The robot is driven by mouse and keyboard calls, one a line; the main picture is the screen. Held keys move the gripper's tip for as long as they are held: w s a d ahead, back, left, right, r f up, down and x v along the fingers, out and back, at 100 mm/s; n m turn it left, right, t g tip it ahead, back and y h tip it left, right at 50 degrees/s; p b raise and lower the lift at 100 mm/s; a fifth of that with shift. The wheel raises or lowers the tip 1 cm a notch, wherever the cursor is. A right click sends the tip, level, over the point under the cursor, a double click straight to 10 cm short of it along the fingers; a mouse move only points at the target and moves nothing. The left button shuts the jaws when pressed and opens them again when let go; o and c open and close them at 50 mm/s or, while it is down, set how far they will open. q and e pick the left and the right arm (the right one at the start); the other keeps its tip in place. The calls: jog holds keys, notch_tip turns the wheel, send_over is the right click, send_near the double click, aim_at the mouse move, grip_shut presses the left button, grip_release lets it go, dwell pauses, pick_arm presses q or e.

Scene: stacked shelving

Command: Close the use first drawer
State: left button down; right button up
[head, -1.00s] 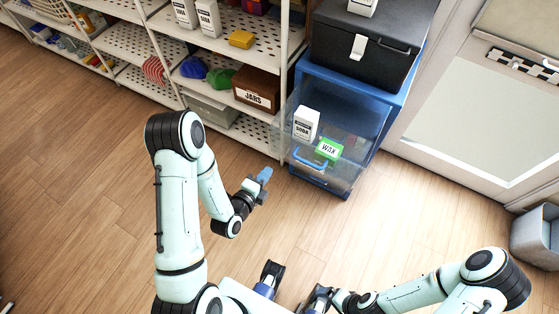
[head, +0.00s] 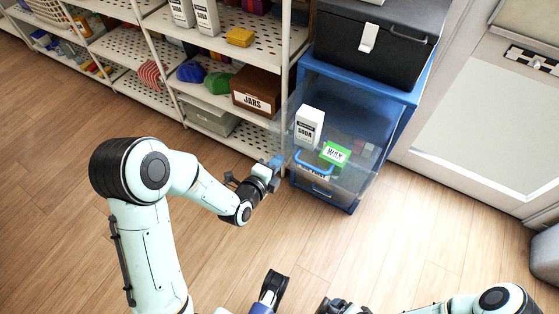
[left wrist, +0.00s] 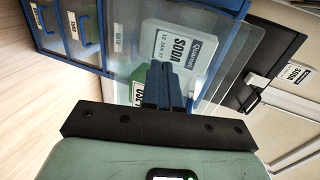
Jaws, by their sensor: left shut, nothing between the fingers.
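A blue cabinet (head: 402,110) has a clear-sided upper drawer (head: 349,140) pulled out, with a blue handle (head: 313,164) and a front label too small to read surely. Inside stand a white soda box (head: 309,127) and a green-and-white wax box (head: 335,153). My left gripper (head: 276,162) is shut and empty by the drawer's left front corner; contact is unclear. In the left wrist view, its fingers (left wrist: 165,88) overlap the clear drawer panel (left wrist: 128,45) and the soda box (left wrist: 178,50). My right gripper (head: 335,306) is low at the bottom edge, its fingers unclear.
A black case (head: 372,45) sits on the cabinet. A lower drawer (head: 325,191) looks shut. White perforated shelves stand left, with a brown jars box (head: 256,91) and a grey bin (head: 210,117). A pale door (head: 480,125) is right.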

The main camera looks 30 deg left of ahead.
pick_arm(q)
jog(key=shift+w, duration=0.7)
jog(key=shift+w, duration=0.15)
